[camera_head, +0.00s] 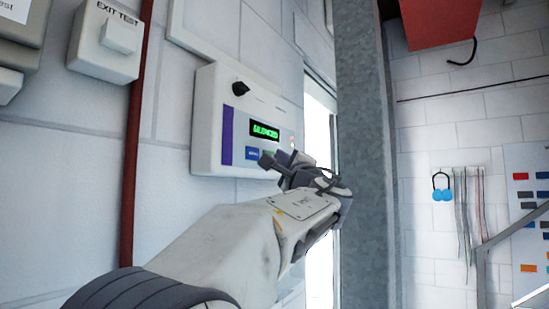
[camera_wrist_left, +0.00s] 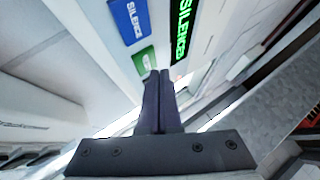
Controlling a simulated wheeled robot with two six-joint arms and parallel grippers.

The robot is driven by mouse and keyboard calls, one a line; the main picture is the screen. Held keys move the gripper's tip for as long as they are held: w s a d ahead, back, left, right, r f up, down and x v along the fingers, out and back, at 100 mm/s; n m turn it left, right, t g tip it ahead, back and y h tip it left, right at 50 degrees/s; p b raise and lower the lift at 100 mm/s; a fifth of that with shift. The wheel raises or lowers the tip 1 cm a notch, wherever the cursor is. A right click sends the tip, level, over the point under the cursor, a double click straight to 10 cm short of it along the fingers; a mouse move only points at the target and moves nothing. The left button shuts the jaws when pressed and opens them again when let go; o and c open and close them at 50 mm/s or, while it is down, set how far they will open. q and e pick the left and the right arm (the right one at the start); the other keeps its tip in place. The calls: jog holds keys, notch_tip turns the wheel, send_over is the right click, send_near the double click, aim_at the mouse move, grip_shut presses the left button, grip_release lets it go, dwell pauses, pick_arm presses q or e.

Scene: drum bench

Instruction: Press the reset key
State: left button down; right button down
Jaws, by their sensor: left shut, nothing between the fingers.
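A white wall panel (camera_head: 213,118) carries a lit display (camera_head: 265,132) with green letters, a black knob (camera_head: 240,88), a purple strip and a row of small keys. A blue key (camera_head: 252,153) sits below the display; in the left wrist view the blue key (camera_wrist_left: 130,20) reads SILENCE. Beside it is a green key (camera_wrist_left: 143,58), partly covered by my fingertips; its label is not legible, so I cannot tell whether it is the reset key. My left gripper (camera_head: 270,160) is shut and empty, its tips (camera_wrist_left: 158,76) at the green key's lower edge; contact cannot be told.
An EXIT TEST box (camera_head: 106,45) and a red vertical pipe (camera_head: 136,130) are on the wall left of the panel. A grey metal column (camera_head: 362,150) stands close to the right of my left arm.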

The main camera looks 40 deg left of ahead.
pick_arm(q)
jog(key=shift+a+b, duration=0.35)
jog(key=shift+a, duration=0.05)
jog(key=shift+a, duration=0.2)
dwell(0.4)
jog(key=shift+d, duration=0.1)
jog(key=shift+d+b, duration=0.4)
jog(key=shift+d, duration=0.15)
jog(key=d, duration=0.6)
jog(key=shift+w+b, duration=0.2)
jog(key=shift+b, duration=0.15)
dwell(0.3)
